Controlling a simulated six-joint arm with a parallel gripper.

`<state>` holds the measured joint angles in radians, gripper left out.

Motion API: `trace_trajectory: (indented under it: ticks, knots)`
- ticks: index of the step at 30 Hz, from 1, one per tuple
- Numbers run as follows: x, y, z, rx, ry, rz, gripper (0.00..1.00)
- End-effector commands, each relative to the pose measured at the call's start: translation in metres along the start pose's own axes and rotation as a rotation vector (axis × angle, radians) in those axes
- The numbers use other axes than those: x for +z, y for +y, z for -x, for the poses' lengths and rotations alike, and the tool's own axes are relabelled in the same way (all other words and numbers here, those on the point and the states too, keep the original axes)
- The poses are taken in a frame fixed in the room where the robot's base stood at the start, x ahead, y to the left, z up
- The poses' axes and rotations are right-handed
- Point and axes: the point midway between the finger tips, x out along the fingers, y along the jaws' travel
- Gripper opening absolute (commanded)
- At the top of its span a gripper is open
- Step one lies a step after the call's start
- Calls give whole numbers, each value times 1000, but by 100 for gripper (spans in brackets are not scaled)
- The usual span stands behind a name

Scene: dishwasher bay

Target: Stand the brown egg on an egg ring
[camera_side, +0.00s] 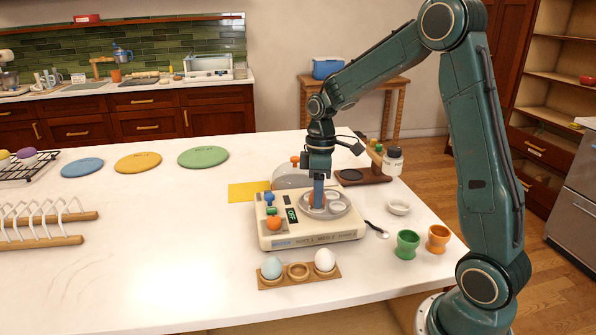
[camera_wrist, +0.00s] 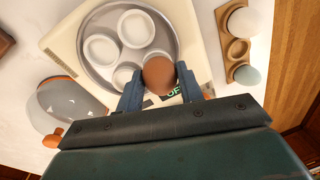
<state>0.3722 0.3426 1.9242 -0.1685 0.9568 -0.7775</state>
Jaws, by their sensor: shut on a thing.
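My gripper (camera_side: 318,196) points straight down over the egg cooker (camera_side: 310,235). Its two blue fingers (camera_wrist: 159,91) are shut on the brown egg (camera_wrist: 158,75), one on each side. In the side view the egg shows only as a brown patch beside the finger. The cooker's round grey tray (camera_wrist: 93,72) carries several pale egg rings; one ring (camera_wrist: 101,49) and another ring (camera_wrist: 136,28) are empty. The egg is over the tray's edge nearest the wrist camera, partly covering a ring. I cannot tell whether it touches that ring.
A wooden holder (camera_side: 298,284) in front has a blue egg (camera_side: 271,268), an empty middle hole and a white egg (camera_side: 324,260). A clear lid (camera_wrist: 68,104) lies beside the cooker. Green (camera_side: 407,244) and orange egg cups (camera_side: 438,238) stand right. The left tabletop has free room.

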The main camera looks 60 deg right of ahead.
Motion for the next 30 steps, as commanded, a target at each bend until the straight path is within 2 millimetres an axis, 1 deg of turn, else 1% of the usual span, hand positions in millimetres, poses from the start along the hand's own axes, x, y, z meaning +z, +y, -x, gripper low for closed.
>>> trace_trajectory:
  ticks: [30]
  knots:
    - [0, 1, -8, 0, 0, 0, 31]
